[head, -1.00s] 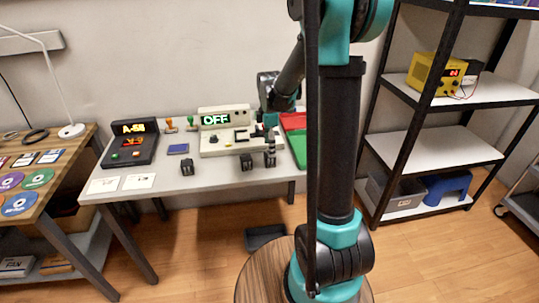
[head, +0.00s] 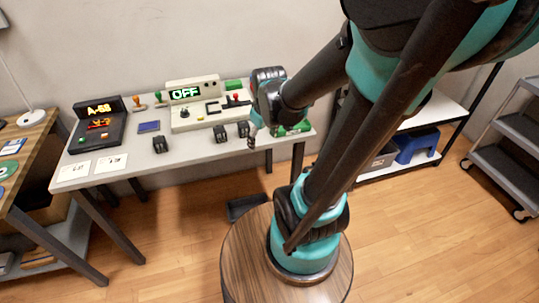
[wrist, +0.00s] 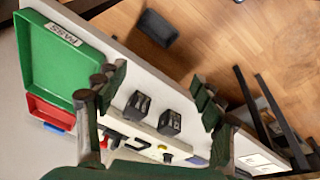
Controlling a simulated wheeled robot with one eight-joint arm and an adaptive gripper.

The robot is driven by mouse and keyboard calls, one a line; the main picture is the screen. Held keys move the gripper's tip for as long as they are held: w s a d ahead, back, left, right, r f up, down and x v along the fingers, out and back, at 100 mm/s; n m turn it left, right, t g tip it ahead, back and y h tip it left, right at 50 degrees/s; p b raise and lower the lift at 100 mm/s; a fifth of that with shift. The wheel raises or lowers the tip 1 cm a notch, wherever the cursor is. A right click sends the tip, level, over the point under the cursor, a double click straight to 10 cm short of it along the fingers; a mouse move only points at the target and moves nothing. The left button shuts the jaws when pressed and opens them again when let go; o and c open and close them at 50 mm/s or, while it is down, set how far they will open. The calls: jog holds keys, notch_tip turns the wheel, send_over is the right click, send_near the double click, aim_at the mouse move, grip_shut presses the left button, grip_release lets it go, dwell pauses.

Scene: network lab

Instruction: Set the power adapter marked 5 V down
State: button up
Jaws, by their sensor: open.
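Three small black power adapters stand along the front of the white table in the head view: one at the left (head: 160,144), one in the middle (head: 220,134) and one at the right (head: 243,129). Their markings are too small to read, so I cannot tell which is 5 V. My gripper (head: 260,143) is at the table's front right, just right of the right adapter. In the wrist view my gripper (wrist: 155,92) is open and empty. Two adapters, one (wrist: 137,106) and another (wrist: 170,122), show in the gap between its fingers, apart from them.
A green tray marked PASS (wrist: 45,62) and a red tray (wrist: 50,113) lie beside the gripper in the wrist view. A test unit reading OFF (head: 195,92) stands behind the adapters. White cards (head: 75,170) lie front left. A dark bin (head: 245,206) is on the floor.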

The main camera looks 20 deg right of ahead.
jog(key=s+f+m+t, duration=0.1)
jog(key=s+f+m, duration=0.2)
jog(key=s+m, duration=0.2)
jog(key=shift+s+d+f, duration=0.2)
jog(key=shift+s+d, duration=0.2)
jog(key=shift+s, duration=0.15)
